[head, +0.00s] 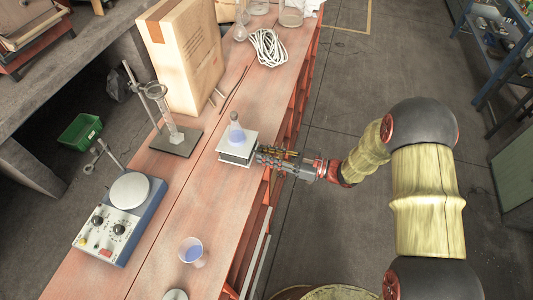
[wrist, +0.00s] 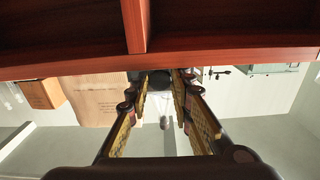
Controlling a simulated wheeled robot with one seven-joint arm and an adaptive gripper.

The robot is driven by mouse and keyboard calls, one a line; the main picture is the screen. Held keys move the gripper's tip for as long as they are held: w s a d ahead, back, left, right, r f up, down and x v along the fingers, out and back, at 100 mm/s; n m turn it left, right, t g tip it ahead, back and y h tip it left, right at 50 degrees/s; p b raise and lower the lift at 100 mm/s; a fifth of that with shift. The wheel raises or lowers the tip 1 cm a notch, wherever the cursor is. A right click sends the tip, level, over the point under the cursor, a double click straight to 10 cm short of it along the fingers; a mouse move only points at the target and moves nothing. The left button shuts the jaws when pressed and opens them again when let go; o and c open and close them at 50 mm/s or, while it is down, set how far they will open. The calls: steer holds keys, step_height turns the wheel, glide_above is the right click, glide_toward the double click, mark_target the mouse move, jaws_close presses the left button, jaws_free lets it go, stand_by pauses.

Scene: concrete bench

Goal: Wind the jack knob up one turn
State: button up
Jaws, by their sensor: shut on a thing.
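The lab jack (head: 236,155) stands on the wooden bench near its right edge, with a white top plate. A conical flask (head: 236,134) with pale blue liquid stands upright on the plate. My gripper (head: 260,154) reaches in from the right at the jack's side. In the head view the fingers hide the knob. In the wrist view my gripper (wrist: 162,88) has its two fingers on either side of the dark round knob (wrist: 159,80), shut on it. The wrist picture is upside down, with the bench edge across the top.
A stand with a glass cylinder (head: 172,132) is left of the jack, and a large cardboard box (head: 190,60) is behind. A hotplate (head: 119,222) and a beaker of blue liquid (head: 192,252) are nearer. Coiled white cord (head: 268,47) lies at the back. Bench between jack and beaker is clear.

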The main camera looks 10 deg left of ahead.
jaws_close()
steer(key=m+p, duration=0.2)
steer(key=p, duration=0.1)
steer(key=shift+r, duration=0.25)
steer(key=m+p, duration=0.2)
steer(key=p, duration=0.1)
steer(key=shift+f+m, duration=0.2)
steer(key=shift+m, duration=0.1)
steer(key=o, duration=0.8)
jaws_free()
steer(key=shift+o, duration=0.2)
steer(key=shift+f, duration=0.1)
